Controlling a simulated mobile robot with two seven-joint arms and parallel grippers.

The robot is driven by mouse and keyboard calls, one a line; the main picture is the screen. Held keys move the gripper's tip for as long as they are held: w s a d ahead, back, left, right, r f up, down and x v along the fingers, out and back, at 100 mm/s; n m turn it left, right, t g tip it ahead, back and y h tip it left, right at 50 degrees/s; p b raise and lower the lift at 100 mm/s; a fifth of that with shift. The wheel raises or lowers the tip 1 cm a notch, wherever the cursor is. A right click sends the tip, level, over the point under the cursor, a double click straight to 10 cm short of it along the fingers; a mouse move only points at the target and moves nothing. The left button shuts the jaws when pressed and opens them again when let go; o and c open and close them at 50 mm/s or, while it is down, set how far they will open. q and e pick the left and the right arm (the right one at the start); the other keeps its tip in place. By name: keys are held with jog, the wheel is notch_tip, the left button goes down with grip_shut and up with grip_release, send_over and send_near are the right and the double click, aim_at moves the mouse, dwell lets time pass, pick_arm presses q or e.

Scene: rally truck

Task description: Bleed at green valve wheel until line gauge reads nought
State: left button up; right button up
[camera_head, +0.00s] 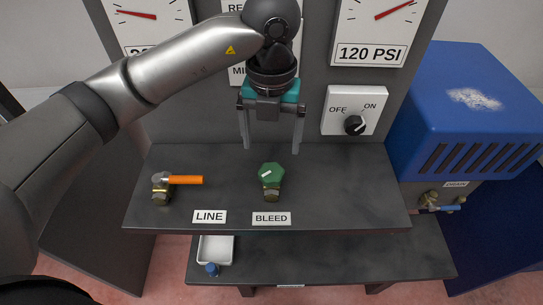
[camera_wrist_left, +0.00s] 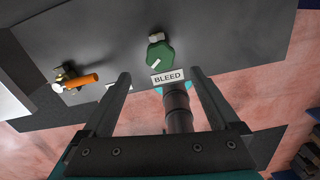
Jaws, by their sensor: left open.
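The green valve wheel (camera_head: 271,174) stands on a brass fitting behind the BLEED label (camera_head: 271,218), with a white mark on its top. It also shows in the left wrist view (camera_wrist_left: 160,56). My left gripper (camera_head: 272,147) is open and empty, its fingers pointing down above and behind the wheel, apart from it. In the wrist view, its fingertips (camera_wrist_left: 160,74) spread either side of the wheel. Two gauges are cut off at the top: the left gauge (camera_head: 145,25) and the right gauge (camera_head: 380,20), labelled 120 PSI. Their red needles show; the left label is mostly hidden. My right gripper is out of view.
An orange-handled valve (camera_head: 185,180) stands left, behind the LINE label (camera_head: 209,217). An OFF/ON knob (camera_head: 355,125) points toward ON. A blue machine (camera_head: 465,100) with a DRAIN label stands right. A white tray (camera_head: 215,249) sits on the lower shelf. The shelf between the valves is clear.

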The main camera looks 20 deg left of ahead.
pick_arm(q)
notch_tip(320, 180, up, 7)
jog(key=shift+p, duration=0.3)
